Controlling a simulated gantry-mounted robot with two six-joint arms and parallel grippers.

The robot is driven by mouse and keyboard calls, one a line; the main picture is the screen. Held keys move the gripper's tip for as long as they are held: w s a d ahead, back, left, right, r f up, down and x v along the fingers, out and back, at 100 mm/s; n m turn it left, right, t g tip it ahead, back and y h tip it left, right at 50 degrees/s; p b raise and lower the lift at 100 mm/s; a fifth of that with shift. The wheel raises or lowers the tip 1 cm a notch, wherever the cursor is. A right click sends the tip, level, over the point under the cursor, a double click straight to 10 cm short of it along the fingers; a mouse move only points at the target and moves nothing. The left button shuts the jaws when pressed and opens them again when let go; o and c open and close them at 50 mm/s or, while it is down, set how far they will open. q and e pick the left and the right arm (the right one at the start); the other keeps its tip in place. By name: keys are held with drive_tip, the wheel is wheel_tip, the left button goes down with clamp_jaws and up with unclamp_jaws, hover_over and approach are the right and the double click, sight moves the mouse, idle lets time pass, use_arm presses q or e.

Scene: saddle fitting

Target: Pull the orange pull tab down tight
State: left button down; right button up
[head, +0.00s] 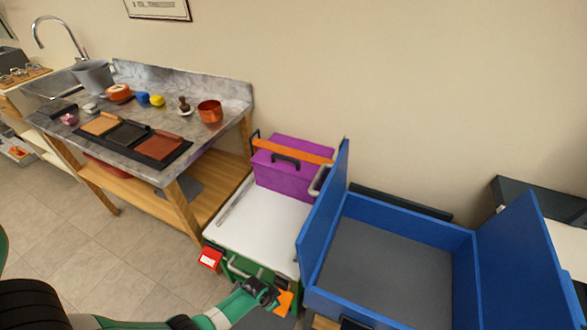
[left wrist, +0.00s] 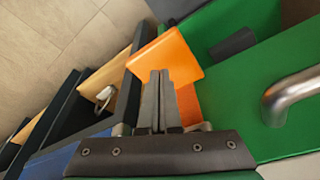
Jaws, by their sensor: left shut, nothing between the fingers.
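The orange pull tab (head: 284,302) shows at the front of the white-topped stand, beside my left gripper (head: 272,297). In the left wrist view the orange pull tab (left wrist: 172,55) is a flat tilted piece, and more orange shows below it, beside the fingers. My left gripper (left wrist: 158,75) has its fingers together, with the tips overlapping the tab in the picture; the tab is not between them. Whether they touch it I cannot tell. An orange strap (head: 300,149) runs across the purple box (head: 285,180). My right gripper is in neither view.
A metal handle (left wrist: 292,95) sticks out from a green surface (left wrist: 265,130) near the gripper. A blue open-topped bin (head: 390,225) stands close at right. A red tag (head: 210,257) hangs at the stand's left corner.

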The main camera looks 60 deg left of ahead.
use_arm(q)
drive_tip(key=shift+f, duration=0.1)
drive_tip(key=shift+f+b, duration=0.7)
drive_tip(key=shift+b, duration=0.1)
drive_tip(key=shift+r, duration=0.1)
drive_tip(key=d+p+v, duration=0.1)
drive_tip(key=p+v, duration=0.7)
drive_tip(key=p, duration=0.1)
drive_tip(key=shift+w, duration=0.2)
drive_tip(key=shift+r, duration=0.1)
